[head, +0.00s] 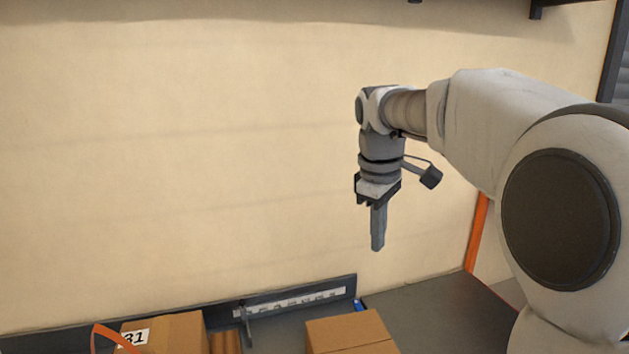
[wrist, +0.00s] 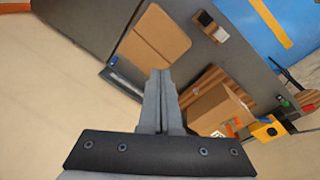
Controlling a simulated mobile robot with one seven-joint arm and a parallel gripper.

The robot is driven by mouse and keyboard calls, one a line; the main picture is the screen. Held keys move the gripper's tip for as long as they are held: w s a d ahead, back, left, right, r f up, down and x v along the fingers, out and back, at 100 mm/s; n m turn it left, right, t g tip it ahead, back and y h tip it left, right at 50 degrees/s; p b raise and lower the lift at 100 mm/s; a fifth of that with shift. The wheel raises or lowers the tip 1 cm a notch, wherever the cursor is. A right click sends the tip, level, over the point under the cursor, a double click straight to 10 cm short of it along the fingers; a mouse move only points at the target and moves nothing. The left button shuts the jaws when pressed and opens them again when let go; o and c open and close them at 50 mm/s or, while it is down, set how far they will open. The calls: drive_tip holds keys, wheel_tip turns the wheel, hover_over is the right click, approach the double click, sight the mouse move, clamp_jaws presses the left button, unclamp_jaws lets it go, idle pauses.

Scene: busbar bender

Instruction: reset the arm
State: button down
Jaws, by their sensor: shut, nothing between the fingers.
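My gripper (head: 377,246) hangs from my raised arm, pointing down, in the middle right of the head view. It is in the air above the dark bench and in front of the beige wall. In the wrist view my gripper (wrist: 160,74) shows its two grey fingers side by side and touching. It is shut with nothing between the fingers and touches nothing.
A dark grey bench (head: 440,310) lies below. A cardboard box (head: 350,332) stands below my gripper, and a box labelled 31 (head: 175,330) stands to its left. A yellow device (wrist: 267,129) shows in the wrist view. The air around my gripper is free.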

drive_tip(key=s+d+f+m+t, duration=0.1)
drive_tip(key=s+f+m, duration=0.1)
drive_tip(key=s, duration=0.6)
drive_tip(key=s+d+f+m+t, duration=0.1)
drive_tip(key=s+m, duration=0.3)
drive_tip(key=s, duration=0.4)
drive_tip(key=s+f+m+t, duration=0.2)
drive_tip(key=s+f+m, duration=0.1)
drive_tip(key=s, duration=0.5)
drive_tip(key=shift+d+m+y, duration=0.4)
drive_tip(key=shift+m, duration=0.1)
